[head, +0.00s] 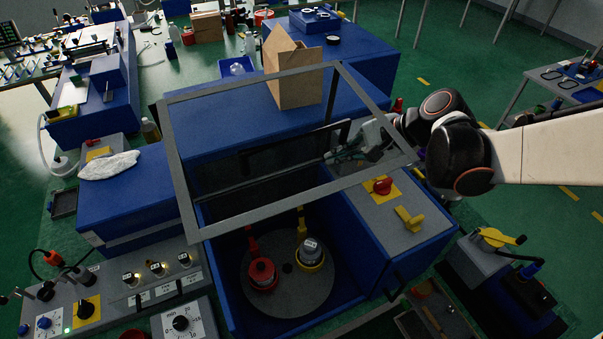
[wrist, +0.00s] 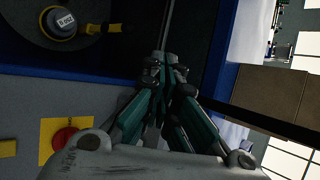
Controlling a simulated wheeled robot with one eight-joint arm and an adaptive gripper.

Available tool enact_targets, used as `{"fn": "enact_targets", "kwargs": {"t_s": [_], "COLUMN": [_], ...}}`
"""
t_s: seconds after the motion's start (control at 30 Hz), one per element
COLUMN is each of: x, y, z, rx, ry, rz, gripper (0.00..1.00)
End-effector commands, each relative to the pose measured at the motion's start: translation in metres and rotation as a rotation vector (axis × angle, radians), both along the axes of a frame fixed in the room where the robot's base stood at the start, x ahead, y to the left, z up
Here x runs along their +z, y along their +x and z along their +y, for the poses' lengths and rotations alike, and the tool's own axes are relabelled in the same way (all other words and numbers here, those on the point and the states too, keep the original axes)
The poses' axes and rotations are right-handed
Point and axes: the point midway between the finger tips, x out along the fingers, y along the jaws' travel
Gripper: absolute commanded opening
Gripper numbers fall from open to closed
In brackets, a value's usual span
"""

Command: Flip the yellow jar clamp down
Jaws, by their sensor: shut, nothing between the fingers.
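The yellow jar (head: 311,255) is a grey-capped pot in a yellow holder, on a round grey plate inside the blue machine. Its yellow clamp (head: 302,224) sticks up at the holder's far side. In the wrist view the jar (wrist: 62,20) is at the upper left, and the clamp (wrist: 102,28) points right from it. My gripper (head: 332,157) is shut and empty, beyond and above the jar, behind the raised grey frame's near bar. In the wrist view my gripper (wrist: 163,60) is clear of the clamp, near a dark bar.
A red jar (head: 262,273) with an upright red clamp (head: 252,242) sits left of the yellow one. The raised grey frame (head: 176,170) stands over the opening. A red knob (head: 382,186) and yellow handle (head: 408,219) are on the right-hand panel. A cardboard box (head: 292,75) stands behind.

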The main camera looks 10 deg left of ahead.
Motion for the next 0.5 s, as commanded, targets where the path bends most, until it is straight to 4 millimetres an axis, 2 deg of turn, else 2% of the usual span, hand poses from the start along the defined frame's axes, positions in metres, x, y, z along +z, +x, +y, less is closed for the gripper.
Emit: {"fn": "enact_targets", "kwargs": {"t_s": [0.5], "x": [-0.049], "y": [0.0], "z": [-0.001], "rx": [-0.001], "ry": [-0.001], "rz": [0.0], "gripper": [0.0]}}
